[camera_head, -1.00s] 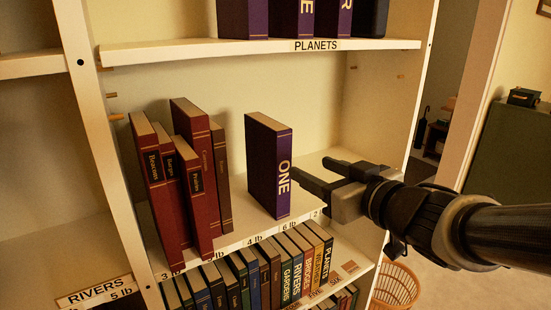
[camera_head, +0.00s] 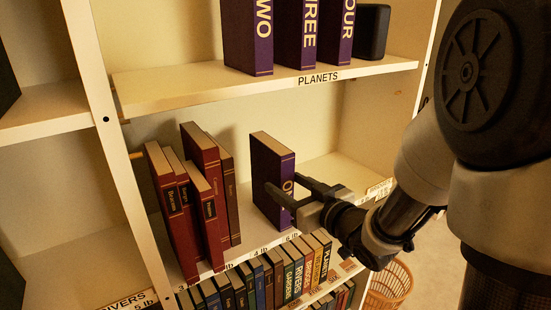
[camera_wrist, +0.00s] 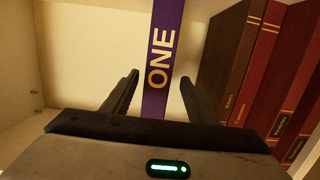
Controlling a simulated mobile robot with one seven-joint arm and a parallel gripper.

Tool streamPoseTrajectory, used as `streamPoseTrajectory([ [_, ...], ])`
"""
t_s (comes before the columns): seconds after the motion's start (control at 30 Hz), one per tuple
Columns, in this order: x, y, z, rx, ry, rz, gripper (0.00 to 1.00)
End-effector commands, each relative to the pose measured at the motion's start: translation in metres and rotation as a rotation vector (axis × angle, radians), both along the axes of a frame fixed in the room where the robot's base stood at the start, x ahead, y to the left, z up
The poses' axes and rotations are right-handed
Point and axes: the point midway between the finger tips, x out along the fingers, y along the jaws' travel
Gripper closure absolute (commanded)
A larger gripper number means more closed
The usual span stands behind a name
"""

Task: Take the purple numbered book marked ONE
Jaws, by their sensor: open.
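The purple book marked ONE (camera_head: 268,165) stands upright on the middle shelf, its spine facing out. My gripper (camera_head: 285,190) is in front of it at the spine, with its fingers open and covering part of the lettering. In the wrist view the purple spine with ONE (camera_wrist: 160,60) shows upright between the two spread fingers of my gripper (camera_wrist: 160,92). A gap shows on each side of the spine there. I cannot tell how far the fingertips reach along the covers.
Several red and brown books (camera_head: 205,190) stand left of the purple book. Purple books marked TWO (camera_head: 248,40), THREE (camera_head: 297,40) and one partly cut off (camera_head: 340,40) stand on the shelf above. A row of books (camera_head: 290,268) fills the shelf below. A wicker basket (camera_head: 388,285) is on the floor.

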Motion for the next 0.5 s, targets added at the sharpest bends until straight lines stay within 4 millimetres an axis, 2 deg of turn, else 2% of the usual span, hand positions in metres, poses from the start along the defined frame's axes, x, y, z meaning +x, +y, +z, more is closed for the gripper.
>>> streamPoseTrajectory([
  [0.1, 0.016, 0.013, -0.007, -0.001, 0.003, 0.004, 0.47],
  [0.37, 0.033, 0.023, -0.009, 0.000, 0.002, 0.003, 0.47],
  [0.5, 0.053, 0.032, -0.011, -0.001, 0.003, 0.004, 0.47],
])
